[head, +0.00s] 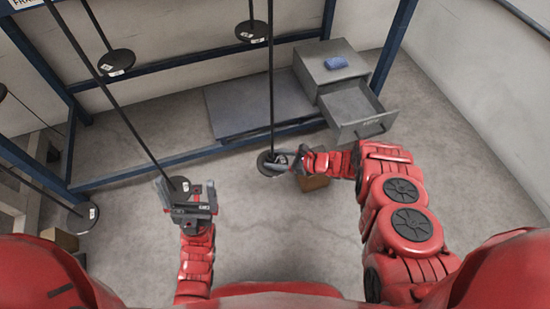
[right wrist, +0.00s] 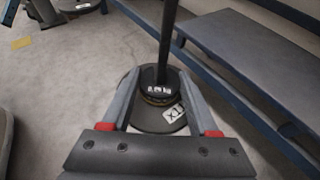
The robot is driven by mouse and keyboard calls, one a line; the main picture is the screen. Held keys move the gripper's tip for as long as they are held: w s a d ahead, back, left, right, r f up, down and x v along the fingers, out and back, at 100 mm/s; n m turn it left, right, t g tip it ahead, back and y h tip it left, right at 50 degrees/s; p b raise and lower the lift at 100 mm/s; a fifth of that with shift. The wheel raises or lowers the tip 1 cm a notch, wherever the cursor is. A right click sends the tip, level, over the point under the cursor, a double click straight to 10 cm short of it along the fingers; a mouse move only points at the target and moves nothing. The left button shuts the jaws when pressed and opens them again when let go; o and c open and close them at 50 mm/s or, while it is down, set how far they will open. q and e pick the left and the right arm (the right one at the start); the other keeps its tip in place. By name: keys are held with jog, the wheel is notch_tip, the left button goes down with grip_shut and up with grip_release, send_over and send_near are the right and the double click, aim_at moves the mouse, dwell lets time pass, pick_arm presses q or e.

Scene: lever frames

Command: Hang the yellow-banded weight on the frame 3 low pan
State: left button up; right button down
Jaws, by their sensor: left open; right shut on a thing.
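In the head view my right gripper (head: 284,160) is at a dark round pan (head: 264,166) at the bottom of a long hanging rod. In the right wrist view my right gripper (right wrist: 159,82) is shut on a short dark weight with a dull yellow band (right wrist: 158,98). The weight is beside the rod, just over or on the pan (right wrist: 160,123); I cannot tell if it touches. The pan carries a white label. My left gripper (head: 187,190) is open by another labelled pan (head: 180,184) on a slanting rod. Frame numbers are not readable.
More pans hang at upper left (head: 116,62), at upper middle (head: 252,31) and at lower left (head: 82,217). Blue frame beams (head: 180,67) cross behind. A grey cabinet with an open drawer (head: 357,106) stands right. A brown box (head: 313,183) is below my right gripper.

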jog(key=shift+f, duration=0.2)
jog(key=shift+c, duration=0.4)
grip_release()
jog(key=shift+f, duration=0.1)
jog(key=shift+s+d+r+p, duration=0.15)
jog(key=shift+d+r+p, duration=0.2)
jog(key=shift+d, duration=0.1)
jog(key=shift+p+v, duration=0.65)
jog(key=shift+v, duration=0.55)
jog(key=p+v, duration=0.1)
jog(key=v, duration=0.2)
jog(key=shift+s+d+r, duration=0.1)
jog(key=shift+d+r, duration=0.05)
jog(key=shift+d, duration=0.1)
